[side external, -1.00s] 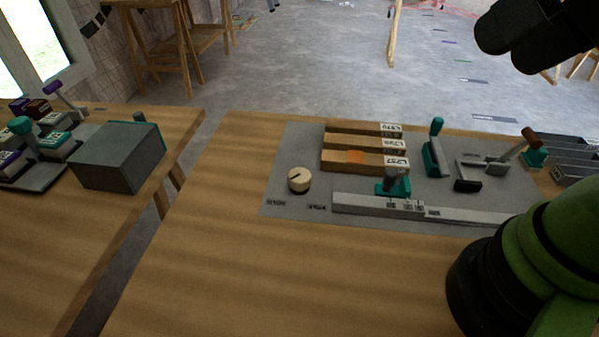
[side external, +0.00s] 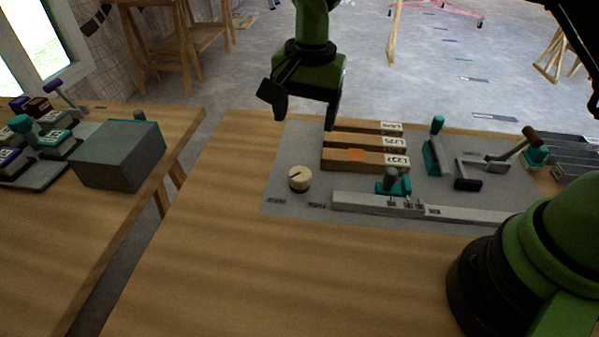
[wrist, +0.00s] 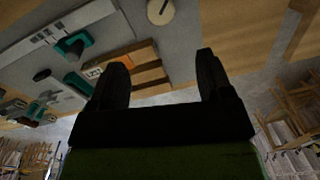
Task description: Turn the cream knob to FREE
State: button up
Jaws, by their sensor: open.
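The round cream knob (side external: 299,179) with a dark pointer line sits near the left edge of the grey panel (side external: 290,150). Two small dark labels lie on the panel in front of it, too blurred to read. The knob also shows in the wrist view (wrist: 160,11), at the top edge and partly cut off. My gripper (side external: 307,118) is open and empty, in the air above the back left of the panel, apart from the knob. In the wrist view its two dark fingers (wrist: 162,75) stand wide apart with nothing between them.
Several wooden blocks with white labels (side external: 365,141) lie right of the knob. A teal-based slider (side external: 393,182) stands on a light rail (side external: 420,210). A teal lever (side external: 434,147) and a brown-handled lever (side external: 518,148) stand further right. A grey box (side external: 118,157) sits on the left table.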

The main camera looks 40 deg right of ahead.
send_over(300, 174)
jog(key=shift+m+g, duration=0.3)
notch_tip(300, 174, down, 4)
jog(key=shift+f, duration=0.1)
notch_tip(300, 174, down, 10)
jog(key=shift+r, duration=0.25)
jog(key=c, duration=0.9)
